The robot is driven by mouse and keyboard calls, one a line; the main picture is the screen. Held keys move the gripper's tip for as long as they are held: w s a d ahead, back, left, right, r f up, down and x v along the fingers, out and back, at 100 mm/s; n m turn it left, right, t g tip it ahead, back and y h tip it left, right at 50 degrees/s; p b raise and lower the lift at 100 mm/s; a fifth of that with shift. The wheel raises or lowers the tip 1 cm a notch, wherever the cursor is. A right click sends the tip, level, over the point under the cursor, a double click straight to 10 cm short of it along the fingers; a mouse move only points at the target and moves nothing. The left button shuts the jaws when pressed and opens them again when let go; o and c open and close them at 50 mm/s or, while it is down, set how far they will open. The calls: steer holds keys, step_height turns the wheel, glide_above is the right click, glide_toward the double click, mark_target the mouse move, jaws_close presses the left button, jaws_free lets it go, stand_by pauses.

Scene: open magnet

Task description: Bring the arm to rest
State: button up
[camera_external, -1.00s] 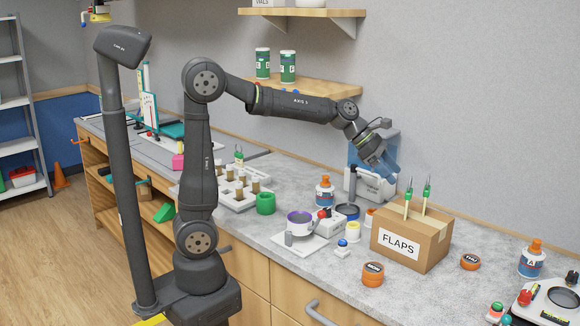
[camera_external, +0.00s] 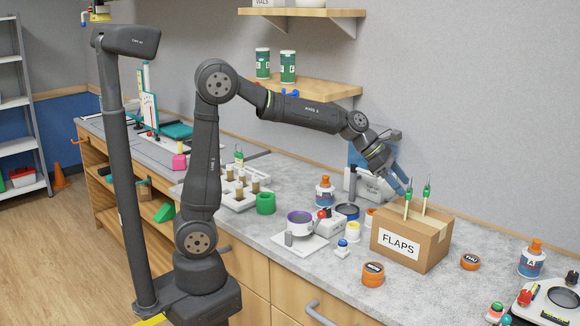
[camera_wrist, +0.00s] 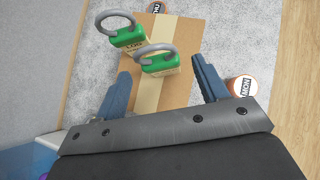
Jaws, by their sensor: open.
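My arm reaches over the back of the grey counter. My gripper (camera_external: 402,184) is above and just behind the cardboard box marked FLAPS (camera_external: 412,238). In the wrist view my gripper (camera_wrist: 163,88) has its two blue fingers spread wide, with nothing held between them.
A wall shelf (camera_external: 310,87) hangs above the forearm.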

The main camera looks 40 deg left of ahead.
steer(key=x, duration=0.6)
steer(key=shift+d+f, duration=0.15)
steer(key=shift+s+a+r, duration=0.15)
steer(key=shift+s+a, duration=0.05)
steer(key=shift+a, duration=0.35)
steer(key=shift+s+a+r, duration=0.15)
steer(key=shift+s+a, duration=0.05)
steer(key=shift+a, duration=0.35)
steer(key=shift+s+a, duration=0.25)
steer(key=shift+a, duration=0.3)
